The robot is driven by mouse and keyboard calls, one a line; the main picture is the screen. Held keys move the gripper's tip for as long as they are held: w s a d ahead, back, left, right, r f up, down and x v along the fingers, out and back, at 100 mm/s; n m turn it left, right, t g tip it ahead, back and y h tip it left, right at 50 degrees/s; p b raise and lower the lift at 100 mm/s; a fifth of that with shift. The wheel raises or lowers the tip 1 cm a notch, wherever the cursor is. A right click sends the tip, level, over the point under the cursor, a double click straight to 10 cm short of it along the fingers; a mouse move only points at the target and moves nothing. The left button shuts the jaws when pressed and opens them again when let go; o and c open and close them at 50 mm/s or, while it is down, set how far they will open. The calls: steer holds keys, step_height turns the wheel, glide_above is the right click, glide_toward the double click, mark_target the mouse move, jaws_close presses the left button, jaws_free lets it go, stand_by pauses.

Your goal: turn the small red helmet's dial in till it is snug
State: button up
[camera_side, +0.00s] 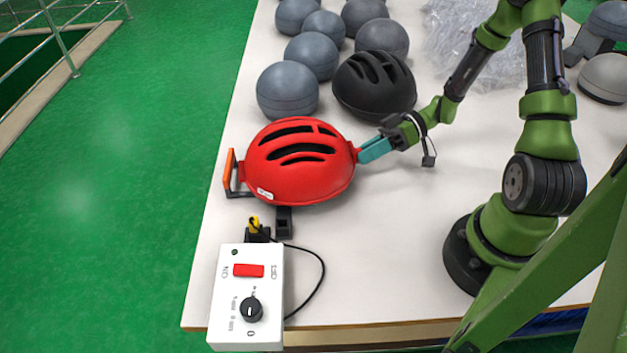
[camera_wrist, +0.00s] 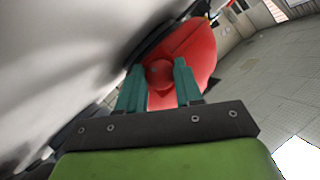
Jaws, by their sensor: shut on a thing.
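The small red helmet (camera_side: 300,185) with dark vents rests on the white table near its left edge, its crown facing up. Its red dial (camera_wrist: 160,73) shows in the wrist view between the two teal fingers. My gripper (camera_side: 362,153) reaches in from the right, at the helmet's right end. In the wrist view my gripper (camera_wrist: 158,80) is shut on the dial, and the red shell (camera_wrist: 200,50) shows behind it. The side view hides the dial behind the fingers. How snug the dial is cannot be seen.
A black helmet (camera_side: 375,88) and several grey balls (camera_side: 288,92) lie behind the red helmet. A white control box (camera_side: 247,285) with a cable stands at the front left. An orange-handled clamp (camera_side: 230,172) is at the helmet's left.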

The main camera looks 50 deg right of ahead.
stand_by(0.3)
steer(key=m+g+y, duration=0.1)
steer(key=m, duration=0.2)
steer(key=shift+f+y, duration=0.1)
steer(key=shift+y, duration=0.3)
steer(key=shift+w+d+m+y, duration=0.1)
steer(key=shift+m+y, duration=0.8)
steer(key=shift+m, duration=1)
steer(key=o, duration=1)
steer(key=shift+o, duration=0.2)
steer(key=v, duration=1.6)
steer(key=shift+d, duration=0.45)
